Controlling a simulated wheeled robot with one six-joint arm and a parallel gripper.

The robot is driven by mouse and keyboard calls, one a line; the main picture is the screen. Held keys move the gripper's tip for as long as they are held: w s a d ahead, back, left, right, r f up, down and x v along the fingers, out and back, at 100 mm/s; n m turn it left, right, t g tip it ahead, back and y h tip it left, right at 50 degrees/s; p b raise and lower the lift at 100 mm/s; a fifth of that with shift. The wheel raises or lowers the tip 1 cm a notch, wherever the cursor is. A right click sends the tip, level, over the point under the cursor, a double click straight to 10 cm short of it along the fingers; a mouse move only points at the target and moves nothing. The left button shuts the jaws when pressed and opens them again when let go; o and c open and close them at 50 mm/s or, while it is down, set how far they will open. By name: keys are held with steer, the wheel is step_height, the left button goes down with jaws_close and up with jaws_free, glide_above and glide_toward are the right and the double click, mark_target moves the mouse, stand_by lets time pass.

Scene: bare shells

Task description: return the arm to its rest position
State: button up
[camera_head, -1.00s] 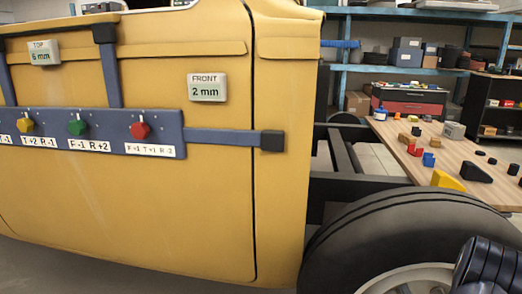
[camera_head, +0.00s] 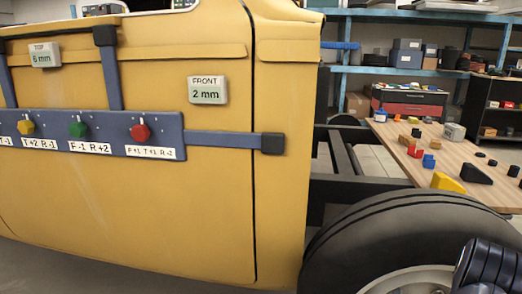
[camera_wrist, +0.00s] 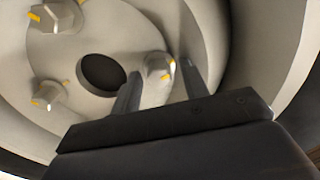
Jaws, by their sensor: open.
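My gripper (camera_wrist: 160,82) shows in the wrist view with its two fingers apart and nothing between them that I can see held. Its fingers point toward a pale wheel hub (camera_wrist: 130,50) with a dark round hole and several knobs with yellow marks. One knob (camera_wrist: 159,66) appears between the fingertips; I cannot tell whether they touch it. In the head view a black part of my arm (camera_head: 488,268) shows at the lower right corner, in front of the wheel (camera_head: 395,240). My gripper is out of the head view.
A yellow car body shell (camera_head: 225,210) fills the left and middle. It carries a blue bar (camera_head: 105,125) with yellow, green and red knobs, and TOP 6 mm and FRONT 2 mm displays. A wooden table (camera_head: 455,155) with blocks stands at right, shelves (camera_head: 420,60) behind.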

steer(key=n+p, duration=0.1)
steer(key=n, duration=0.5)
steer(key=shift+p, duration=0.3)
steer(key=shift+s+a, duration=0.1)
steer(key=shift+a, duration=0.05)
